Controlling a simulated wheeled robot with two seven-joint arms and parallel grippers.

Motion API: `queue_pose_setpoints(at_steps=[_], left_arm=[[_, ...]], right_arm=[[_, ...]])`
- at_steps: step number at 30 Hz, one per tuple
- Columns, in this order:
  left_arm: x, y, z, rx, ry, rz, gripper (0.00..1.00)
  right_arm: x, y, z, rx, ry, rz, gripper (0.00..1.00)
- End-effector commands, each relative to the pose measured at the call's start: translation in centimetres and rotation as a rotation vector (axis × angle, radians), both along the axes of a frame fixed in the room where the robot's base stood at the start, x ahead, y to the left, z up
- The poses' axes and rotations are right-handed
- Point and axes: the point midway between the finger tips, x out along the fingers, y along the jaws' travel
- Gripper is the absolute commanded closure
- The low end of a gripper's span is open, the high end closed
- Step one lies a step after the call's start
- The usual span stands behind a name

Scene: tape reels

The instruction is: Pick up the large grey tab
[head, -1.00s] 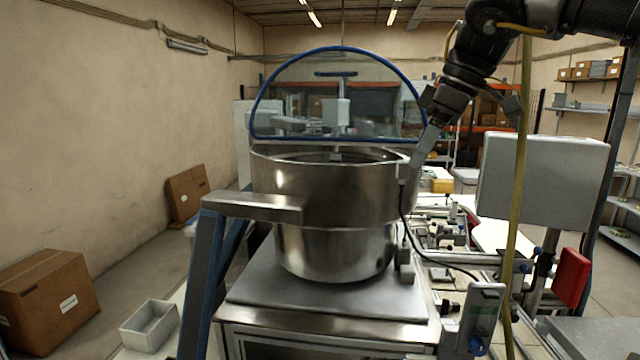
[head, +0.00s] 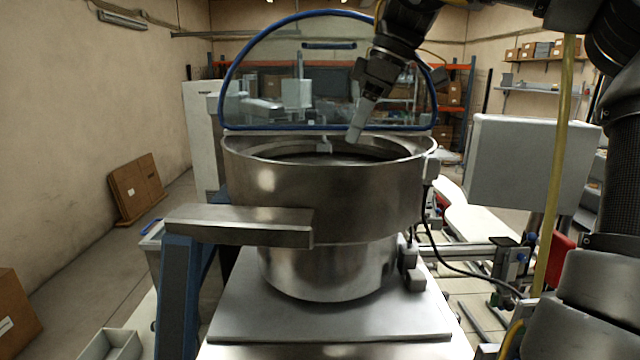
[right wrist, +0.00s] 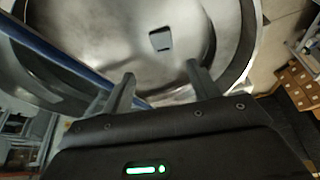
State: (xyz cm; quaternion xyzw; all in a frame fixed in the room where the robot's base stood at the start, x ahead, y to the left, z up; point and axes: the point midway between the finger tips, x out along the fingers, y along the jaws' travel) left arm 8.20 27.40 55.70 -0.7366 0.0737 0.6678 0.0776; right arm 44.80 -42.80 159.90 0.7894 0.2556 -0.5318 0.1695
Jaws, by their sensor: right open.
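In the right wrist view, a small dark grey, roughly square tab (right wrist: 160,40) lies on the metal floor inside the round steel bowl (right wrist: 95,30). My right gripper (right wrist: 162,80) is open, with its two fingers apart and nothing between them; the tab shows beyond the fingertips, between their lines. In the head view the right gripper (head: 355,132) points down at the mouth of the bowl (head: 325,200), over its back right part. The bowl's near wall hides its floor there, so I cannot see the tab in that view. My left gripper is not in view.
A clear lid with a blue rim (head: 222,75) stands raised behind the bowl, close to my right gripper. A grey box on a stand (head: 535,160) and a yellow hose (head: 557,150) are on the right. A metal bracket (head: 240,225) juts out at the front left.

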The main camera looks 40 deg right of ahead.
Motion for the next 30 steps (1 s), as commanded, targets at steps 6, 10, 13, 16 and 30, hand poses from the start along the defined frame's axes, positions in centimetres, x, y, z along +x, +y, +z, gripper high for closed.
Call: queue_pose_setpoints(at_steps=[6,10,13,16,30], left_arm=[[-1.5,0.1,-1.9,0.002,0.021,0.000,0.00],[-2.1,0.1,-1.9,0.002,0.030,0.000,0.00],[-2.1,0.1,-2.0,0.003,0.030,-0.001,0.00],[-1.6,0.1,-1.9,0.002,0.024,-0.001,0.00],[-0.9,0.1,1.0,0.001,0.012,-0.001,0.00]], right_arm=[[0.6,0.3,-2.9,-0.002,0.001,-0.004,0.40],[1.2,0.8,-4.3,-0.001,0.003,-0.001,0.40],[1.5,1.1,-5.0,0.000,0.001,-0.001,0.40],[1.7,1.2,-5.2,0.001,-0.001,-0.001,0.40],[3.2,2.3,-9.5,0.002,0.002,0.001,0.40]])
